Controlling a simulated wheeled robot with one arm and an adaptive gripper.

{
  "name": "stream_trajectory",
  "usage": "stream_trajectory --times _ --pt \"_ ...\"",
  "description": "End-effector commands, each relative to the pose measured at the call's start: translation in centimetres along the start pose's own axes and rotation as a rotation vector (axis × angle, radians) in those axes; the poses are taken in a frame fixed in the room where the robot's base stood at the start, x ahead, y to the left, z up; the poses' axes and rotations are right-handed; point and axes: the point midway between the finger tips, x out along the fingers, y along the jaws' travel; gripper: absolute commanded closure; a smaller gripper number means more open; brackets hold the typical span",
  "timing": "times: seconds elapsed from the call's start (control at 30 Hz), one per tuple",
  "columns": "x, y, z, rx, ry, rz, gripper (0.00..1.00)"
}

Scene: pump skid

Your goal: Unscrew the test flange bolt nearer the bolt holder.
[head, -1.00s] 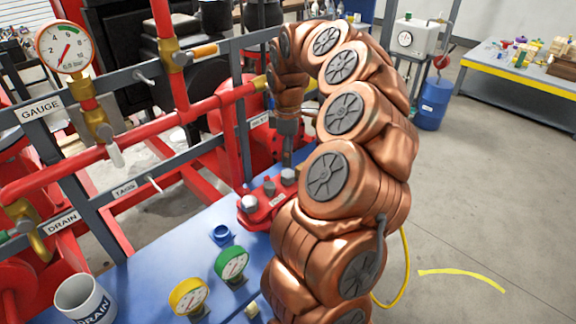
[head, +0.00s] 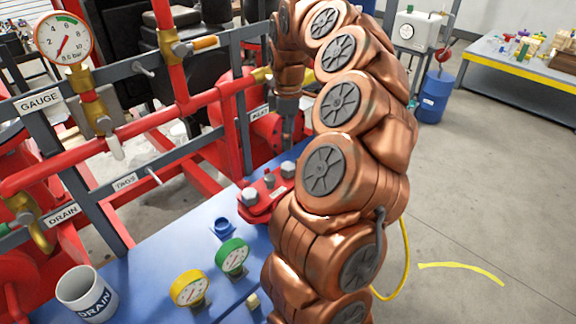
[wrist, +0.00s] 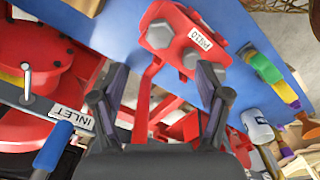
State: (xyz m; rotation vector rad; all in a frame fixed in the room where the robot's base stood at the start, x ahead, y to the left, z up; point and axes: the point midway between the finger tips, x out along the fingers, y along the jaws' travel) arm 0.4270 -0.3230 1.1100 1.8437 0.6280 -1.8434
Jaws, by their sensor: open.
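The red test flange (head: 262,205) lies on the blue bench top, with a grey hex bolt (head: 250,197) at its near left end and another bolt (head: 287,168) at its far right end. A smaller grey piece (head: 269,180) stands between them. The small blue cup (head: 223,228), which looks like the bolt holder, is just left of the near bolt. My gripper (head: 287,140) is above the far end of the flange, apart from it. In the wrist view my gripper (wrist: 163,82) is open and empty, with the flange (wrist: 160,12) and its bolts beyond the fingertips.
Red pipes and a grey label frame (head: 130,180) run behind the bench. My arm hides the bench's right side.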

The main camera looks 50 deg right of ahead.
Motion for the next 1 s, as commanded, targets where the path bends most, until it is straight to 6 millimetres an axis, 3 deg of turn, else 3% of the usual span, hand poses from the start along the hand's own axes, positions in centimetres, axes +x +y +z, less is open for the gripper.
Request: stream_trajectory --times 0.17,0.4,0.6,0.8,1.0 --pt "1.4 0.1 0.2 0.227 0.000 0.001 0.25" --pt "3.1 0.1 0.2 0.711 0.000 0.004 0.25" --pt "4.1 0.1 0.1 1.017 0.000 0.002 0.25" --pt "4.4 0.1 -0.1 1.139 -0.001 0.001 0.25" --pt "5.5 -0.1 -0.1 1.146 -0.005 -0.004 0.25"
